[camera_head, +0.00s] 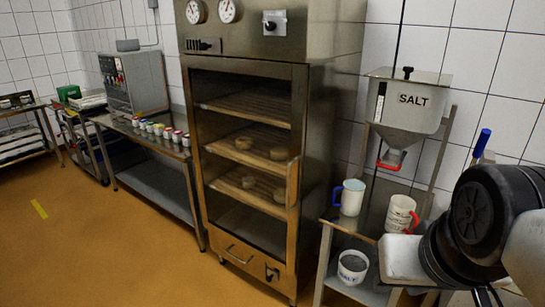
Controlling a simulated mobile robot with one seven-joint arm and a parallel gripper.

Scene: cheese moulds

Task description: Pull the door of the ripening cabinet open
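The ripening cabinet (330,130) is a tall steel unit in the middle of the view. Its framed glass door (240,80) looks shut, flush with the front. A vertical bar handle (292,182) sits on the door's right side. Slatted shelves with several round cheeses (244,143) show through the glass. My arm fills the lower right corner, well to the right of the door and apart from it. Dark prongs at the bottom edge may be my gripper (487,297); they are mostly cut off, so its opening is unclear. Nothing of mine touches the handle.
A steel stand (345,221) right of the cabinet carries a blue-handled jug (350,198) and a red-handled jug (399,214), with a white tub (353,266) below. A SALT hopper (408,110) stands behind. A bench (150,132) with jars adjoins at left. Orange floor (120,250) lies clear in front-left.

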